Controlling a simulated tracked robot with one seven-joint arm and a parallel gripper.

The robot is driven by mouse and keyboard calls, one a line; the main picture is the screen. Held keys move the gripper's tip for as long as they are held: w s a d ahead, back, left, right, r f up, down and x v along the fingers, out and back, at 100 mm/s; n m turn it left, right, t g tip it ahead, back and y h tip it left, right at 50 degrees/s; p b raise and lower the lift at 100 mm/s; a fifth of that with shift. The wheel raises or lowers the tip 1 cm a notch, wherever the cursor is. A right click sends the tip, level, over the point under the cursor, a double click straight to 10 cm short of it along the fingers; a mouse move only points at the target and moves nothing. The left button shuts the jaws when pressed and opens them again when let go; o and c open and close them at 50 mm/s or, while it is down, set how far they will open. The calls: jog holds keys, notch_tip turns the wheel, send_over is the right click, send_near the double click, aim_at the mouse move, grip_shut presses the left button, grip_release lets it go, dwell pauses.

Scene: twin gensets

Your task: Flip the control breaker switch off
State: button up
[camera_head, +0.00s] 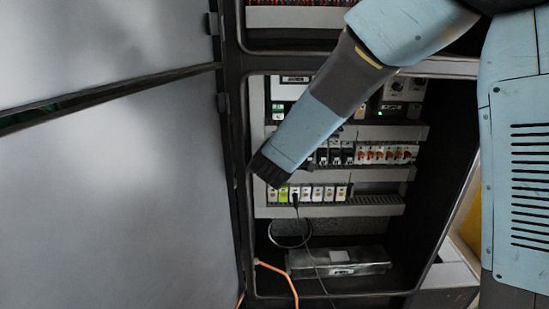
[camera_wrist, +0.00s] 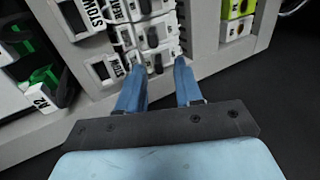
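My gripper shows in the wrist view (camera_wrist: 159,66), with its two blue fingers apart. The fingertips are at a white breaker module (camera_wrist: 141,37) with small black toggles; one black toggle (camera_wrist: 156,66) lies between the tips. I cannot tell whether the fingers touch it, or which module is the control breaker. In the head view, my arm reaches into the open cabinet and its dark end (camera_head: 268,168) is at the left of the lower rows. The fingers are hidden there.
A row of white modules (camera_head: 318,193) with a yellow-green one (camera_head: 283,194) sits low in the cabinet. Orange-toggled breakers (camera_head: 388,154) are above right. A cabinet door (camera_head: 120,190) stands at left. A black cable (camera_head: 308,240) hangs below. A metal box (camera_head: 340,262) lies on the cabinet floor.

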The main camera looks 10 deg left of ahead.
jog(key=shift+w+a+f, duration=0.1)
jog(key=shift+w+f, duration=0.1)
jog(key=shift+w, duration=0.2)
grip_shut()
